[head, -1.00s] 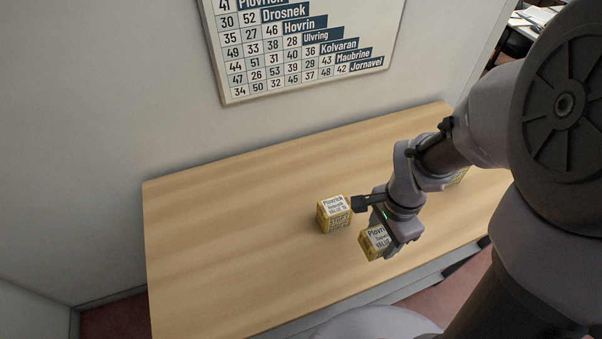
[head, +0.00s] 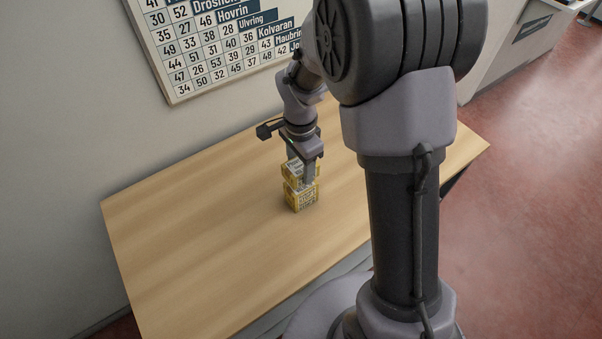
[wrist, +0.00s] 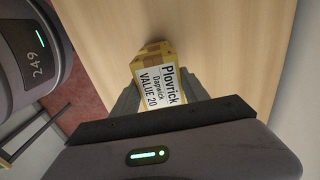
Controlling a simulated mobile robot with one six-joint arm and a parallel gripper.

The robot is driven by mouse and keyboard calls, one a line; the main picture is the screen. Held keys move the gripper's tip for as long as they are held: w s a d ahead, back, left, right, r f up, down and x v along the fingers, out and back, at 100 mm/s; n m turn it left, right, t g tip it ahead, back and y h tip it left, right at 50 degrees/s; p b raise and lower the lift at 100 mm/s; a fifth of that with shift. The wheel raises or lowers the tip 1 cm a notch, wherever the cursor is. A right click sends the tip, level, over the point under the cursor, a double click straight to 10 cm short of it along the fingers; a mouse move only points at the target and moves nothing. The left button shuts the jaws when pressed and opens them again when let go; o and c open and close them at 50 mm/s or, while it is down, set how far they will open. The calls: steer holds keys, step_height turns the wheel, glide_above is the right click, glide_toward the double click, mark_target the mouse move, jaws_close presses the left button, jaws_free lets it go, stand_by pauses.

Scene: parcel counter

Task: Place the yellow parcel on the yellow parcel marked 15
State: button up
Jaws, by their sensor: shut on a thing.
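My gripper (head: 300,174) is shut on a yellow parcel (head: 290,172) and points down. In the wrist view the held parcel (wrist: 160,86) sits between the fingers, with a white label reading Plovrick, Dapwick, VALUE 20. In the head view a second yellow parcel (head: 300,203) stands on the table directly below the held one. The two look aligned and very close; I cannot tell whether they touch. The lower parcel's top label is hidden by my gripper and the held parcel, so its number cannot be read now.
The wooden table (head: 190,240) is clear to the left and in front. A wall chart (head: 220,50) with numbers and names hangs behind it. My arm covers the table's right part in the head view.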

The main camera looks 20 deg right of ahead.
mark_target(301, 175)
step_height(301, 175, down, 3)
steer(key=shift+s+f+b, duration=0.1)
steer(key=shift+f+b, duration=0.1)
steer(key=shift+b, duration=0.2)
steer(key=shift+r, duration=0.1)
steer(key=o, duration=1.5)
